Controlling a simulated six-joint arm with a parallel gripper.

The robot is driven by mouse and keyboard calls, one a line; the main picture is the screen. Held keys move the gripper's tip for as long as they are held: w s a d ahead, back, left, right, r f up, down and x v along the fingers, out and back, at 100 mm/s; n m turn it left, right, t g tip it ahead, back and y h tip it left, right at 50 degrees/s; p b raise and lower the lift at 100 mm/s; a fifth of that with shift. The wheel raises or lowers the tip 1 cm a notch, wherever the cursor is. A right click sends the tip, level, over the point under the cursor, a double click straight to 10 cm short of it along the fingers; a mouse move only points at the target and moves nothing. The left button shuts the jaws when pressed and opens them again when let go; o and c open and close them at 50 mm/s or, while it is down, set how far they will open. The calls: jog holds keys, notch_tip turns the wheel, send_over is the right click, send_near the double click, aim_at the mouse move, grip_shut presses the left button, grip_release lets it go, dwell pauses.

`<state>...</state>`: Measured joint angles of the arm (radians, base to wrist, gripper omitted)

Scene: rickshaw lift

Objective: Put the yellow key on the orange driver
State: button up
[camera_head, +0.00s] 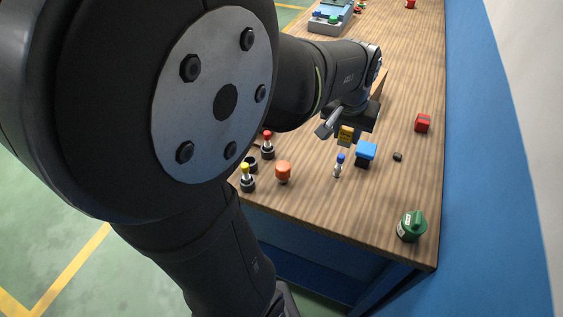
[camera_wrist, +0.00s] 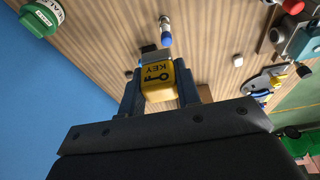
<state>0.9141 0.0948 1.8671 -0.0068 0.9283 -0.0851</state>
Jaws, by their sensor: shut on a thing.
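The yellow key (camera_wrist: 157,78) is a yellow block with a black key symbol and the word KEY. My gripper (camera_wrist: 158,88) is shut on it, with one finger on each side. In the head view the key (camera_head: 346,136) hangs below my gripper (camera_head: 350,128), seemingly above the table.
A blue-topped driver (camera_head: 339,166) and a blue block on a dark base (camera_head: 366,152) stand just in front of the key. Yellow-topped (camera_head: 247,178) and red-topped (camera_head: 267,146) pieces stand at left. A green canister (camera_head: 411,226) is near the right corner, a red box (camera_head: 423,123) behind.

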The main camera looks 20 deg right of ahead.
jog(key=s+a, duration=0.2)
jog(key=a, duration=0.4)
send_over(284, 163)
jog(key=shift+n, duration=0.3)
jog(key=f, duration=0.7)
jog(key=shift+s+a+f, duration=0.25)
jog(key=shift+s+f, duration=0.05)
jog(key=shift+s, duration=0.1)
jog(key=shift+s+a+x, duration=0.1)
jog(key=shift+a+x, duration=0.05)
jog(key=shift+x, duration=0.5)
jog(key=shift+s+a+x, duration=0.1)
jog(key=shift+x, duration=0.6)
jog(key=shift+s+a+x, duration=0.1)
jog(key=shift+a+x, duration=0.05)
jog(key=shift+x, duration=0.5)
jog(key=shift+f, duration=0.2)
jog(key=o, duration=1)
jog(key=shift+c, duration=0.2)
jog(key=shift+r, duration=0.1)
jog(key=v, duration=1.2)
